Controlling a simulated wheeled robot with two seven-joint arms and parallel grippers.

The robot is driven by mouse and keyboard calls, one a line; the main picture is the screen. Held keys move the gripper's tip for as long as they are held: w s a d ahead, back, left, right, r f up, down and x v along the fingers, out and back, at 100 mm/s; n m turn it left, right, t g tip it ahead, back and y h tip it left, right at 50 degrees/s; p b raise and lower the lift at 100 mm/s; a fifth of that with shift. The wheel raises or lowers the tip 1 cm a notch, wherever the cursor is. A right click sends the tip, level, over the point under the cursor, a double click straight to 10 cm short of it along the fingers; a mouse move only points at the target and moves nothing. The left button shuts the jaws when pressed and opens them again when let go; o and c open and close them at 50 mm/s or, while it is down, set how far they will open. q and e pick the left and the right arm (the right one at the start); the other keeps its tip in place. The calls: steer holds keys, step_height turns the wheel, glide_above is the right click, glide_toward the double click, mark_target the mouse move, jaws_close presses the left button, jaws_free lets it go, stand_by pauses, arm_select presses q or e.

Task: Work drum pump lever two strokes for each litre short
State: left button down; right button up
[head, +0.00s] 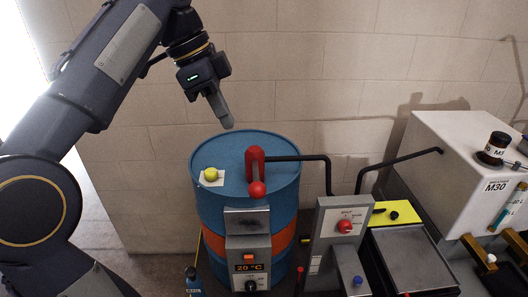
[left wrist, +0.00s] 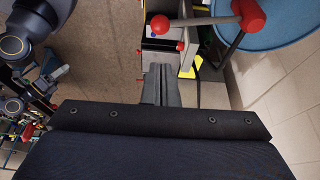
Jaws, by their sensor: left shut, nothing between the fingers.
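The blue drum (head: 214,222) with an orange band stands by the wall. On its lid sits the red pump head (head: 254,160), and the pump lever ends in a red ball knob (head: 257,189). My left gripper (head: 227,122) is shut and empty, in the air above the drum's back edge, apart from the lever. In the left wrist view its closed fingers (left wrist: 160,72) point toward the machinery, with the red knob (left wrist: 160,25) beyond them and the drum lid (left wrist: 285,22) at upper right. The white M30 tank (head: 437,155) has a sight glass (head: 505,208) with teal fluid.
A black pipe (head: 307,157) runs from the pump to a grey valve box with a red knob (head: 345,226). A yellow-green ball (head: 211,174) rests on a white pad on the lid. A grey box on the drum shows 20 °C (head: 249,267). A tray (head: 408,262) lies right.

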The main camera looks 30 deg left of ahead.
arm_select(q)
steer(key=shift+f, duration=0.1)
stand_by(0.3)
steer(key=b, duration=0.1)
glide_toward(256, 183)
steer(key=x, duration=0.6)
steer(key=shift+w+d+f, duration=0.1)
steer(key=shift+d+f, duration=0.05)
steer(key=shift+f, duration=0.15)
step_height(256, 183, down, 16)
steer(key=s+d+m+t+y+b, duration=0.1)
steer(key=t+b, duration=0.6)
steer(key=b, duration=1.7)
steer(key=s+y, duration=0.1)
steer(key=y, duration=0.1)
steer(key=shift+s+d+m+y+b, duration=0.3)
steer(key=shift+s+m+y+b, duration=0.1)
steer(key=shift+f, duration=0.15)
